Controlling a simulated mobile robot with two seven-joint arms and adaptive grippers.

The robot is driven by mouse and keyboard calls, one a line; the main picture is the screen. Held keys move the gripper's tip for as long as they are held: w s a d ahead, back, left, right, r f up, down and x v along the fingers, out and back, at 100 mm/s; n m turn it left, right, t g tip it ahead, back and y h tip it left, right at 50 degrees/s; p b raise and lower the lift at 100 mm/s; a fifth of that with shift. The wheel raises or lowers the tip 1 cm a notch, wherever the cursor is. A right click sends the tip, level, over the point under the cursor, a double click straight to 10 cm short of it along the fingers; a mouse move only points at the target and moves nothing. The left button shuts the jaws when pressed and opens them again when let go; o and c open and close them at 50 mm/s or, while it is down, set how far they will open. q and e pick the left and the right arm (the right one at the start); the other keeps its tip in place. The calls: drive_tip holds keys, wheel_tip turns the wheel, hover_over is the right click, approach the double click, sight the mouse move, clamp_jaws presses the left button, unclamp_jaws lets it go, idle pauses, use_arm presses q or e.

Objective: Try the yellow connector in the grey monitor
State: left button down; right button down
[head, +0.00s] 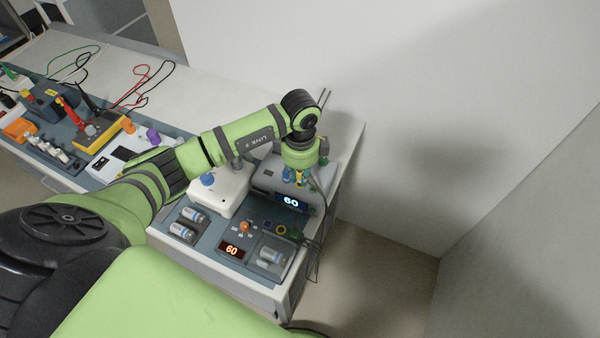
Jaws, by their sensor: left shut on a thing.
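The grey monitor (266,179) stands at the right end of the bench, with a lit display reading 60 on its front. My left gripper (299,180) points down at the monitor's front, just above the display. It is shut on the yellow connector (300,177), of which only a small yellow part shows between the fingers. A dark cable hangs down to the right of the gripper. Whether the connector touches or enters a socket is too small to tell. My right gripper is not in view.
A control panel (208,240) in front of the monitor has an orange knob (244,226), a red 60 display (232,249) and a yellow ring (281,230). A white unit (228,190) stands left of the monitor. Walls rise behind and right.

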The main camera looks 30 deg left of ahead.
sight(300, 171)
use_arm(q)
drive_tip(key=shift+f+b, duration=0.55)
drive_tip(key=shift+f, duration=0.3)
idle(0.3)
drive_tip(key=c, duration=1.1)
unclamp_jaws()
drive_tip(key=shift+c, duration=0.2)
drive_tip(key=shift+r, duration=0.15)
wheel_tip(300, 171, up, 12)
drive_tip(key=shift+f, duration=0.15)
